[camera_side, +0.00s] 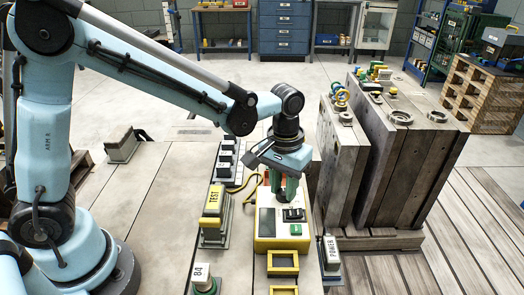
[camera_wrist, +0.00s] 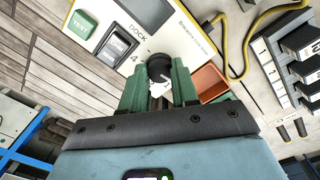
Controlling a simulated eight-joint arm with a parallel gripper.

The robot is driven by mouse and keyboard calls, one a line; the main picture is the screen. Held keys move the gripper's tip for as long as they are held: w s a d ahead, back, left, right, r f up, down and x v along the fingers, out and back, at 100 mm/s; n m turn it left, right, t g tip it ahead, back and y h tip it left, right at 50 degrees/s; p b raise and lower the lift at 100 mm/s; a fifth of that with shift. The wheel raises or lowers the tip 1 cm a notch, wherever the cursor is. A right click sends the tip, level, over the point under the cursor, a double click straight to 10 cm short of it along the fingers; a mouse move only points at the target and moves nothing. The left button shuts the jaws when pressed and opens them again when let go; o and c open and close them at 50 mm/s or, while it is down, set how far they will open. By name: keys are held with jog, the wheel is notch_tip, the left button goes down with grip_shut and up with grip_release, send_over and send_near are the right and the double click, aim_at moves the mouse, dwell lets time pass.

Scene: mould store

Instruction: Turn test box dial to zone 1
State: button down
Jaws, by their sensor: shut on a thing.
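The test box (camera_side: 282,243) is a yellow-edged box with a white face, standing at the right side of the bench. A dark screen, a black block and a green button lie on its face. In the wrist view, the box face (camera_wrist: 188,52) shows a green TEST button (camera_wrist: 82,22) and the word DOCK. The dial (camera_wrist: 158,67) is a black round knob with a figure 4 printed beside it. My gripper (camera_wrist: 160,88) has green fingers shut on the dial, and they hide much of it and its other marks. From the side, my gripper (camera_side: 284,190) points down at the box's far end.
A yellow TEST block (camera_side: 213,201) stands left of the box, and a POWER block (camera_side: 331,250) stands right. Yellow frames (camera_side: 283,262) lie in front. Tall grey mould blocks (camera_side: 415,155) rise to the right. A yellow cable (camera_wrist: 232,72) runs beside the box.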

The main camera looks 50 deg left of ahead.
aim_at(283, 190)
jog(key=m, duration=0.4)
jog(key=shift+m, duration=1.8)
jog(key=shift+w, duration=0.1)
jog(key=c, duration=0.8)
grip_release()
jog(key=shift+c, duration=0.2)
jog(key=shift+r, duration=0.1)
notch_tip(283, 190, up, 12)
jog(key=shift+a, duration=0.15)
